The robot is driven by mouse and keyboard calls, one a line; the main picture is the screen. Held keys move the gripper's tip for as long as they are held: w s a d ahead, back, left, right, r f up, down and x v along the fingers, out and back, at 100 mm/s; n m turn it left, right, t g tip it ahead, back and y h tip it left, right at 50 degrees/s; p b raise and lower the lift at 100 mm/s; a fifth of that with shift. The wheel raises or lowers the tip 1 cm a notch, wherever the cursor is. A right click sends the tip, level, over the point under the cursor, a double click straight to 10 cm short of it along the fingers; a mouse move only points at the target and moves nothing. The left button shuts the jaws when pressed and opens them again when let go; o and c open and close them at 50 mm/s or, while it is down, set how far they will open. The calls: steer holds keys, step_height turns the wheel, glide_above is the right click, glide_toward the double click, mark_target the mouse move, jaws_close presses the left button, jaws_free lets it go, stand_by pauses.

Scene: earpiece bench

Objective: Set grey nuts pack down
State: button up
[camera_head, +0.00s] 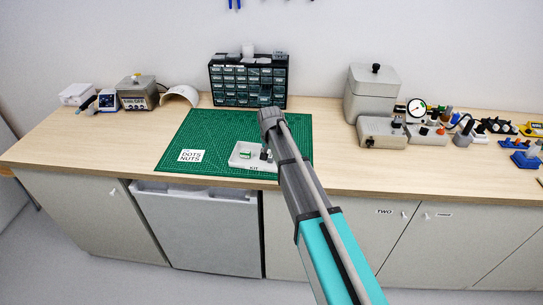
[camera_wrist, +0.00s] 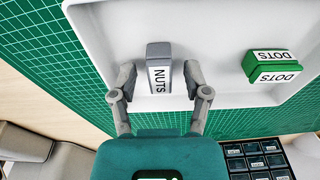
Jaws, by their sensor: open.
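The grey nuts pack (camera_wrist: 158,52), with a white NUTS label, rests in the white tray (camera_wrist: 105,35). My gripper (camera_wrist: 159,76) is open, with one finger on each side of the grey pack and a small gap showing at each side. The green dots pack (camera_wrist: 271,67) sits in the same tray, to the right of the grey pack in the wrist view. In the head view the tray (camera_head: 240,163) is at the front of the green mat (camera_head: 215,124), with the green pack (camera_head: 245,154) inside. My arm partly hides the tray's right side there.
A white DOTS NUTS card (camera_head: 190,156) lies on the mat left of the tray. A dark drawer cabinet (camera_head: 248,80) stands behind the mat. A grey box (camera_head: 372,95) and several instruments stand to the right. The mat between card and tray is clear.

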mark_target(270, 158)
steer(key=shift+r, duration=0.2)
step_height(270, 158, up, 12)
steer(key=s+p, duration=0.1)
steer(key=p, duration=1.1)
steer(key=shift+s, duration=0.2)
steer(key=shift+f, duration=0.1)
stand_by(0.4)
steer(key=s+d+n+g, duration=0.1)
steer(key=s+d, duration=2.1)
steer(key=s, duration=0.2)
steer(key=shift+s+d, duration=0.3)
steer(key=shift+d, duration=0.1)
